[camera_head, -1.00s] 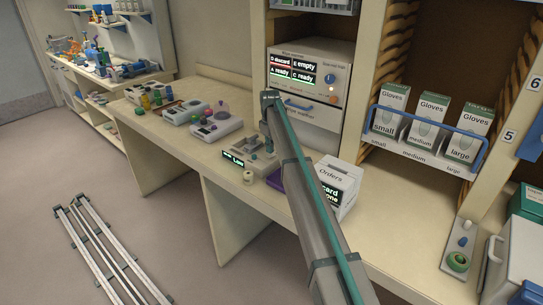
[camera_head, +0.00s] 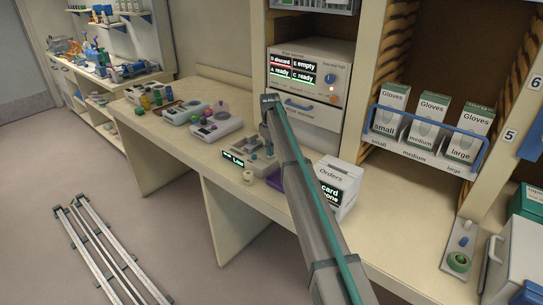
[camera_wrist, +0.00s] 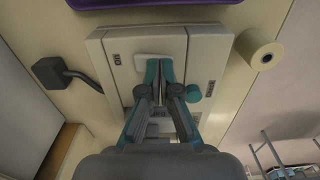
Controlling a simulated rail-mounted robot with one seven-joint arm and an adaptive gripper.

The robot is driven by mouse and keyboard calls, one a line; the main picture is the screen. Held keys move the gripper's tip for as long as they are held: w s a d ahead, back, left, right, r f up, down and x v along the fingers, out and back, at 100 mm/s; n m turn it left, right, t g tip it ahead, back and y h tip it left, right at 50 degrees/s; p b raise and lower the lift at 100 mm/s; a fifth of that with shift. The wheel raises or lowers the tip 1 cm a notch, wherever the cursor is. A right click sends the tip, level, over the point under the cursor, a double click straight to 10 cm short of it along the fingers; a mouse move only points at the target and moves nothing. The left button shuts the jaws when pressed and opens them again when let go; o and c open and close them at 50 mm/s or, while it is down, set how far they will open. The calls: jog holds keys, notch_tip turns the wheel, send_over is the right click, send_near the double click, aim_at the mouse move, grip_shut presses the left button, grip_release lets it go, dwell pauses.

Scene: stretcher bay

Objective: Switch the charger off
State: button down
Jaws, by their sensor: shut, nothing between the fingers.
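A grey bench device with a small green-lit display reading "Low" (camera_head: 233,159) stands on the bench in the head view. I cannot read a name that marks it as the charger. The wrist view looks down on its pale top (camera_wrist: 118,62), with a white rocker-like piece (camera_wrist: 152,56) and a teal knob (camera_wrist: 193,93). My gripper (camera_wrist: 159,68) is shut and empty, its teal fingertips over the device's top beside the white piece. I cannot tell whether they touch it. The fingers partly hide the middle of the panel. My arm partly hides the device in the head view.
A pale roll (camera_wrist: 262,52) stands close to the device. A dark handle-like part (camera_wrist: 64,74) sticks out on its other side. A purple tray (camera_head: 275,180) and a white Orders box (camera_head: 342,181) are nearby. Other instruments (camera_head: 214,124) stand along the bench.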

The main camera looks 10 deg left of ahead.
jog(key=shift+f, duration=0.4)
jog(key=shift+r, duration=0.1)
jog(key=shift+r+p, duration=1.3)
jog(key=shift+r, duration=2.1)
